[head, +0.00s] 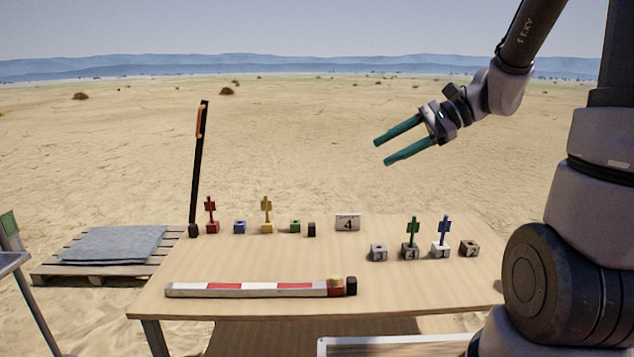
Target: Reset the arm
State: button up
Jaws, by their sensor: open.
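My gripper (388,148) is open and empty, with two teal fingers apart and pointing left. It is in the air at the upper right of the head view, above the far side of the wooden table (240,265). Nothing is between its fingers and it touches nothing. My arm is bent, rising at the right edge of the view and coming down to the gripper from the top.
A pallet (50,271) lies left.

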jog(key=s+d+r+n+t+h, duration=0.6)
jog(key=s+d+r+h, duration=0.1)
jog(key=s+d+h, duration=0.2)
jog(key=shift+s+d+r+h, duration=0.2)
jog(key=shift+s+d+h, duration=0.1)
jog(key=shift+h, duration=0.1)
dwell(0.4)
